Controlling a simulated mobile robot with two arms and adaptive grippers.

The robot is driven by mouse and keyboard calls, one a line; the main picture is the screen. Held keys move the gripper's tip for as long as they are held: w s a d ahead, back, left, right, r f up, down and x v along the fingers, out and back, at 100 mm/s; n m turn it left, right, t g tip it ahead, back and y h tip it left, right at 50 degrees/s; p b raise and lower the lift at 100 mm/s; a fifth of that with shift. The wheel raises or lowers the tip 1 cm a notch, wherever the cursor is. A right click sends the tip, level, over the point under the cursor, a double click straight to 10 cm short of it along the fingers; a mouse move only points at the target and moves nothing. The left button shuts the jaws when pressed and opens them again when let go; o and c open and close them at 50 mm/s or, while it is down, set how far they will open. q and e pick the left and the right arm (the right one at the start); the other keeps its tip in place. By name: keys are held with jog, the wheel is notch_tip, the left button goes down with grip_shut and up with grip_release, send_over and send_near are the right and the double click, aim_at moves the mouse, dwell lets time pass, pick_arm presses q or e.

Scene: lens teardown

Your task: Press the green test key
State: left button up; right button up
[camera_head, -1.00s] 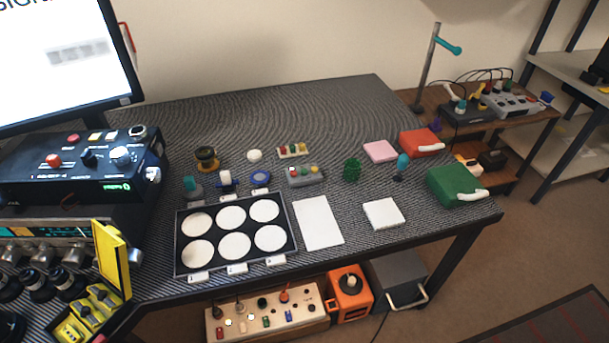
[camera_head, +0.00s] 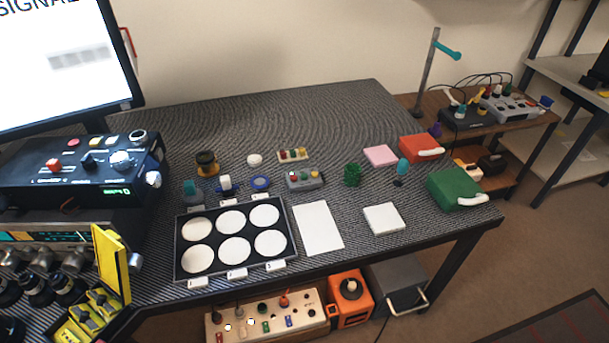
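A small grey box (camera_head: 304,180) with a row of small coloured keys stands on the dark ribbed table mat, behind the white sheet. Its keys look red, green and yellow, but they are too small to tell apart surely. No key is marked readably as a test key. A black instrument (camera_head: 75,172) at the left has knobs, a red button and a green lit display. Neither of my grippers is in view, and nothing of my arms shows over the table.
A black tray (camera_head: 184,268) with white round pads, a white sheet (camera_head: 318,228), a white block (camera_head: 383,218), a green case (camera_head: 455,188) and a red case (camera_head: 420,148) stand on the table. A yellow hinged box (camera_head: 110,262) is at left. The back of the table is clear.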

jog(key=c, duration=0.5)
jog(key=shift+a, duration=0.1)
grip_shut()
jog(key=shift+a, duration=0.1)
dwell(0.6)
